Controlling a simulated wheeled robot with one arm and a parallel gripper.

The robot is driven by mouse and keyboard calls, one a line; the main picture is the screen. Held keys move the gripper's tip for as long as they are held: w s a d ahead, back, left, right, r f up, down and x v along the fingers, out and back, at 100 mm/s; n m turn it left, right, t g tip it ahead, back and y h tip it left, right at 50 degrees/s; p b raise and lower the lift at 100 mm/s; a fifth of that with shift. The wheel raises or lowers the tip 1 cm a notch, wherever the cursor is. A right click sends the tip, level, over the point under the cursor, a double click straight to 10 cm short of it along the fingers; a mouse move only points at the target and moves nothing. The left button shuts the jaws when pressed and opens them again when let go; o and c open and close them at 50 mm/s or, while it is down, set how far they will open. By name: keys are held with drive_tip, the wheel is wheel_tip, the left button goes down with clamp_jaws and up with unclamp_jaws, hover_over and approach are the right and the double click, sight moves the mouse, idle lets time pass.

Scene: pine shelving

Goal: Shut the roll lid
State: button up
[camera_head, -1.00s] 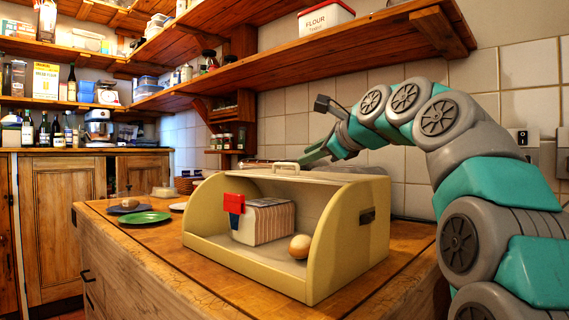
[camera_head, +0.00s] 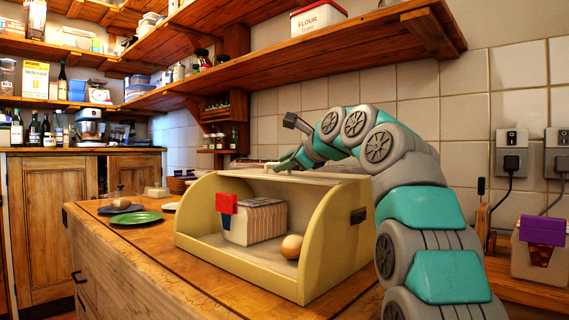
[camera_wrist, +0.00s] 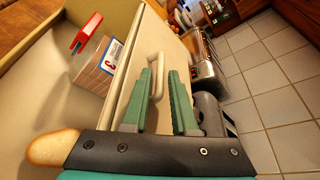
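The cream bread box (camera_head: 335,235) stands on the wooden counter with its front open. Its roll lid (camera_head: 318,177) is rolled back at the top; the lid's edge and pale panel (camera_wrist: 176,50) show in the wrist view. The lid's cream loop handle (camera_wrist: 158,62) lies at my gripper's fingertips, closest to the left finger. My gripper (camera_head: 284,163) is at the top of the box by the handle; in the wrist view its green fingers (camera_wrist: 162,78) are apart. Whether they touch the handle is unclear. In the head view the gripper partly hides the handle.
Inside the box are a striped packaged loaf (camera_head: 258,221) with a red clip (camera_head: 226,203) and a round bun (camera_head: 291,246). A green plate (camera_head: 136,217) lies left of the box. A wooden shelf (camera_head: 330,65) hangs above. A metal appliance (camera_wrist: 205,62) is behind the box.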

clamp_jaws()
idle(1.4)
